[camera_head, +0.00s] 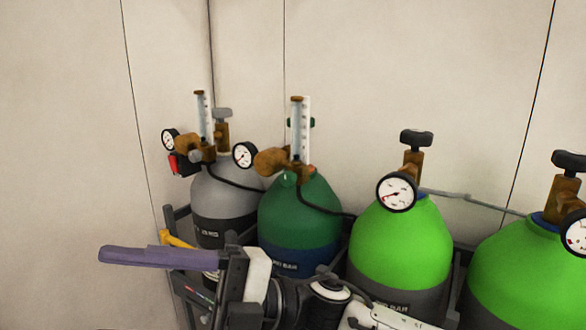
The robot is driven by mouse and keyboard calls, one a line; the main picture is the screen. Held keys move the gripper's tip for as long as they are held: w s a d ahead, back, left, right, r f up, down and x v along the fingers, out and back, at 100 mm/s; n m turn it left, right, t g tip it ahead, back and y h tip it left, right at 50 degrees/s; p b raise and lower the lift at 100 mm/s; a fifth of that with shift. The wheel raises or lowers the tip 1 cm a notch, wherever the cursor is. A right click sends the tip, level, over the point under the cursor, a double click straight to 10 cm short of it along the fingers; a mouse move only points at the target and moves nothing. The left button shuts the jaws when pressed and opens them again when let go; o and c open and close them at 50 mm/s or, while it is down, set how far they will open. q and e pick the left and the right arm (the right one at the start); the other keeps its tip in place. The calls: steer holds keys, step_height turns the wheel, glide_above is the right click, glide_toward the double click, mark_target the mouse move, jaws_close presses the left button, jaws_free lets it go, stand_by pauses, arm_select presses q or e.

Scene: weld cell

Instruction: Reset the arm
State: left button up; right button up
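My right gripper (108,255) is at the bottom left of the head view, on an arm that comes in from the lower right. Its long purple fingers point left, seen from the side and overlapping, so I cannot tell whether they are open or shut. No object shows between them. The gripper is in front of the lower part of the grey cylinder (225,190) and the rack, apart from the wall. My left gripper is not in view.
A dark green cylinder (300,215) and two bright green cylinders (400,245) (520,270) stand along the wall in a dark rack (172,222). Gauges and valves stick up from them. A yellow part (176,240) shows behind the gripper. Bare wall (70,130) is at left.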

steer(key=w+d+f+m+t, duration=0.3)
steer(key=w+f+m+t, duration=0.15)
steer(key=m+t, duration=0.45)
steer(key=w+d+f+m+t, duration=0.3)
steer(key=w+f+m+t, duration=0.15)
steer(key=m+t, duration=0.45)
steer(key=w+d+f+m+t+h, duration=0.1)
steer(key=d+f+m+t+h, duration=0.1)
steer(key=d+f+m+h, duration=0.4)
steer(key=w+d+f+m+t+h, duration=0.2)
steer(key=d+f+m+t+h, duration=0.15)
steer(key=f, duration=0.55)
steer(key=s+d+f+m+g+h, duration=0.3)
steer(key=s+d+f, duration=0.6)
steer(key=f, duration=0.4)
steer(key=s+d+f+m+g+h, duration=0.4)
steer(key=s+d+f+g+h, duration=0.1)
steer(key=s+d+f, duration=0.4)
step_height(320, 180, down, 4)
steer(key=shift+s+d+f, duration=0.1)
steer(key=shift+s+d, duration=0.2)
steer(key=shift+s, duration=0.9)
